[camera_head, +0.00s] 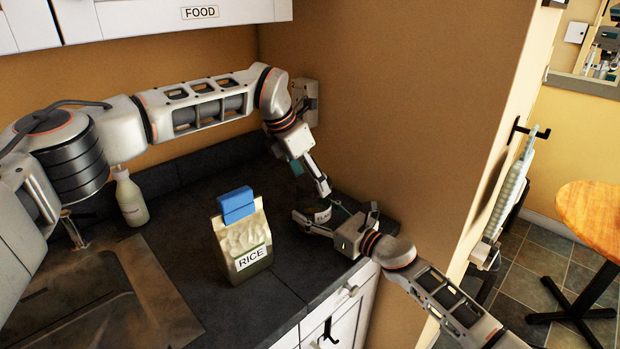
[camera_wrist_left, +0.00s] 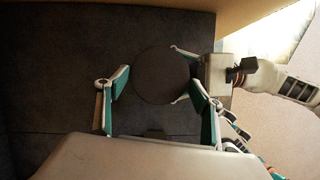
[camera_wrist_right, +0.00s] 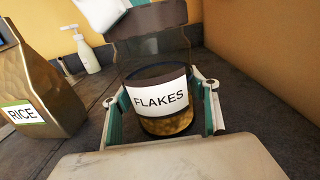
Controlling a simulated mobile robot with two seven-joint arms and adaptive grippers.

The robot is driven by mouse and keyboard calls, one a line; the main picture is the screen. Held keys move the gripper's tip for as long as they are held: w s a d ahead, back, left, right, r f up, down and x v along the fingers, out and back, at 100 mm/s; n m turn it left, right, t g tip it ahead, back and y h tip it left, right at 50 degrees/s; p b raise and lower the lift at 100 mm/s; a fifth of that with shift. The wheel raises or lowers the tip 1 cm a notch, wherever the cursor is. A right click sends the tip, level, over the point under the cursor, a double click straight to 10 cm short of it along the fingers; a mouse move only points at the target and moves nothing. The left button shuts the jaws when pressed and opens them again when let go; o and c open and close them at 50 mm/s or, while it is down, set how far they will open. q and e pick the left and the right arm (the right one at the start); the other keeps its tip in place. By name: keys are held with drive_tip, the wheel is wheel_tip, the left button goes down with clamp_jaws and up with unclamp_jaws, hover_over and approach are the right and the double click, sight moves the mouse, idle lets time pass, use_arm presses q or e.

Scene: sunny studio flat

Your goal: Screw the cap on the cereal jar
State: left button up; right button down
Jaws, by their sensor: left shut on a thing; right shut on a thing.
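The cereal jar (camera_wrist_right: 160,105) is clear glass with a white FLAKES label and flakes low inside. It stands upright between the fingers of my right gripper (camera_wrist_right: 163,118), which is shut on it. The jar is small and partly hidden in the head view (camera_head: 322,215). The cap (camera_wrist_left: 160,75) is a dark round disc, seen from above in the left wrist view. My left gripper (camera_wrist_left: 158,92) is shut on the cap from above. In the right wrist view the dark cap (camera_wrist_right: 152,18) is at the top of the jar. I cannot tell how tightly it sits.
A rice bag (camera_head: 242,240) with a blue clip (camera_head: 236,205) stands on the dark counter (camera_head: 265,305) left of the jar. A pale bottle (camera_head: 130,200) stands farther left near the sink (camera_head: 105,300). The orange wall (camera_head: 410,110) is close behind my grippers.

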use_arm(q)
drive_tip(key=shift+r, duration=0.1)
drive_tip(key=o, duration=0.8)
drive_tip(key=shift+r, duration=2.25)
drive_tip(key=o, duration=0.5)
drive_tip(key=shift+c, duration=0.2)
drive_tip(key=v, duration=1.2)
